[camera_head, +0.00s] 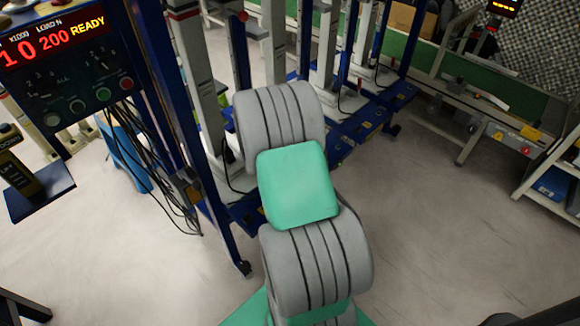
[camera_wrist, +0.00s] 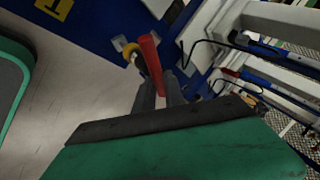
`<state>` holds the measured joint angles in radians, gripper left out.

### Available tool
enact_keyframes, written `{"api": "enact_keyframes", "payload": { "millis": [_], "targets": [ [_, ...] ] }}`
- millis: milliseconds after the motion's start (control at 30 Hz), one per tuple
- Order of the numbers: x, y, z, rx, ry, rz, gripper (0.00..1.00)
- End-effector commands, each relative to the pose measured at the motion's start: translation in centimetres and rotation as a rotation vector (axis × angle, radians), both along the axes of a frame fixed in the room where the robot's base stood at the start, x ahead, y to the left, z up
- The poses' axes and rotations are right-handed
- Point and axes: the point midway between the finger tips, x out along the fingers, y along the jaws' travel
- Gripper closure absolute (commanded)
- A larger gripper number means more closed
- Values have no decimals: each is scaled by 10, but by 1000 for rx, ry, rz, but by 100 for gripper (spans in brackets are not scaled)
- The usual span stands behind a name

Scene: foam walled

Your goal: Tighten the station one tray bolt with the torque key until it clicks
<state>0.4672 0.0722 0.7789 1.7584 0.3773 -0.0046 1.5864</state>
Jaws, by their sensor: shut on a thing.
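My gripper (camera_wrist: 158,92) shows in the wrist view, its two grey fingers closed around a red bar-like handle, which I take to be the torque key (camera_wrist: 150,60). The key points away from my palm toward a blue frame plate (camera_wrist: 95,35). A small yellow-orange ring (camera_wrist: 130,52) sits just left of the key; I cannot tell whether they touch. I cannot make out the tray bolt or the key's working end. In the head view my own arm hides the gripper and the key.
A control panel (camera_head: 70,90) at the upper left reads READY. Blue-footed frames with pale columns (camera_head: 325,60) stand behind my arm, with loose black cables (camera_head: 165,170) at the left. A green-topped conveyor (camera_head: 470,75) runs at the back right. The floor (camera_head: 440,220) at right is clear.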

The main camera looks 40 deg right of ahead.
Motion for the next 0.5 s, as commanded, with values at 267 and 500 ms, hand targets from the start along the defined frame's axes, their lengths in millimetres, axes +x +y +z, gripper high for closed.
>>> {"api": "enact_keyframes", "payload": {
  "millis": [267, 500],
  "targets": [
    [0, 1, -1, 2, 1, 1, 100],
    [-1, 5, -7, 1, 0, -185, 100]
  ]
}}
